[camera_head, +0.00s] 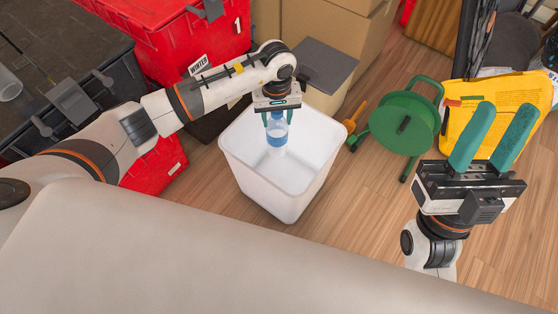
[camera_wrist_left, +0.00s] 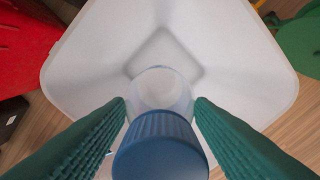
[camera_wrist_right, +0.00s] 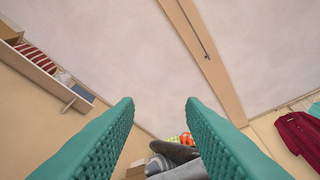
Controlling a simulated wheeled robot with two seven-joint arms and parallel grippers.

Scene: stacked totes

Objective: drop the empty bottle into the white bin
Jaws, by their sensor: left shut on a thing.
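The empty bottle (camera_head: 277,132) is clear with a blue label and a blue cap. My left gripper (camera_head: 277,116) is shut on it near the cap and holds it upright over the white bin (camera_head: 315,175). In the left wrist view the blue cap (camera_wrist_left: 160,148) sits between the two green fingers (camera_wrist_left: 160,125), with the bin's inside (camera_wrist_left: 90,70) below. Whether the bottle's base is below the rim is hard to tell. My right gripper (camera_head: 493,137) is open and empty at the right, fingers pointing up; its fingers also show apart in the right wrist view (camera_wrist_right: 160,115).
Red totes (camera_head: 190,45) stand behind and left of the bin, with a dark tote (camera_head: 75,95) further left. Cardboard boxes (camera_head: 345,30) stand behind. A green cable reel (camera_head: 402,122) and a yellow bag (camera_head: 530,92) are at the right. Wooden floor (camera_head: 365,205) is clear right of the bin.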

